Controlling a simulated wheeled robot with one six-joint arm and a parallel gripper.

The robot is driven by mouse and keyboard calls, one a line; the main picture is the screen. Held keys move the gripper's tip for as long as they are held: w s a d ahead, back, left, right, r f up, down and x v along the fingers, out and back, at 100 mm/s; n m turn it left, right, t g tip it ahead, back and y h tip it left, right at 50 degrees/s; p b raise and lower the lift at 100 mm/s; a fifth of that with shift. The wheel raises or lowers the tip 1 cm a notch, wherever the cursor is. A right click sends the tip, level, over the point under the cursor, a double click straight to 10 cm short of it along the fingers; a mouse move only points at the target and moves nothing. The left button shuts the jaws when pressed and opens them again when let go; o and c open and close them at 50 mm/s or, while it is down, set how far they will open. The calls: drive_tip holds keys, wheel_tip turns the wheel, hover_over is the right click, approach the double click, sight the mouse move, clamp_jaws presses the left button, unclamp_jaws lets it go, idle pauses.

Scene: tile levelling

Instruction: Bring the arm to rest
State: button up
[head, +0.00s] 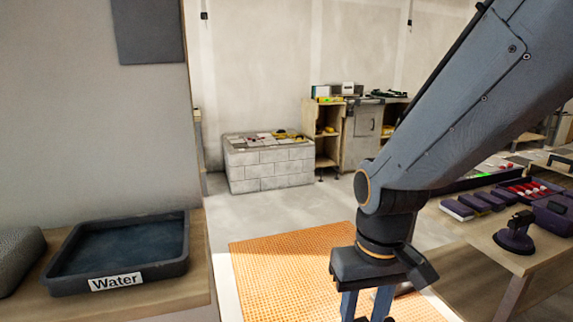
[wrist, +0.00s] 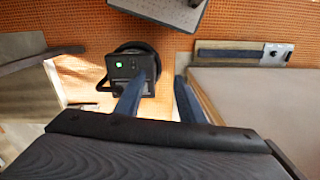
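My arm comes down from the upper right in the head view and ends in my gripper (head: 366,308), which hangs over the orange mat (head: 280,265) near the bottom edge. Its two blue fingers are apart, and the lower part is cut off by the frame. In the wrist view my gripper (wrist: 160,85) is open with nothing visible between the fingers. A black device with a green light (wrist: 125,68) shows beyond the left finger; I cannot tell how far below it is.
A water tray (head: 60,275) stands on the left counter. A wooden table (head: 480,235) at the right holds purple boxes and a dark suction cup (head: 515,235). Grey blocks (head: 270,165) stand at the back. The wrist view shows a bar-like tool (wrist: 240,53) at the right.

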drive_tip(key=s+d+r+m+p, duration=0.1)
drive_tip(key=d+r+m+p, duration=0.1)
drive_tip(key=d+r+p, duration=0.4)
drive_tip(key=shift+d+r+p, duration=0.2)
drive_tip(key=shift+r+p, duration=0.35)
drive_tip(key=shift+p, duration=1.05)
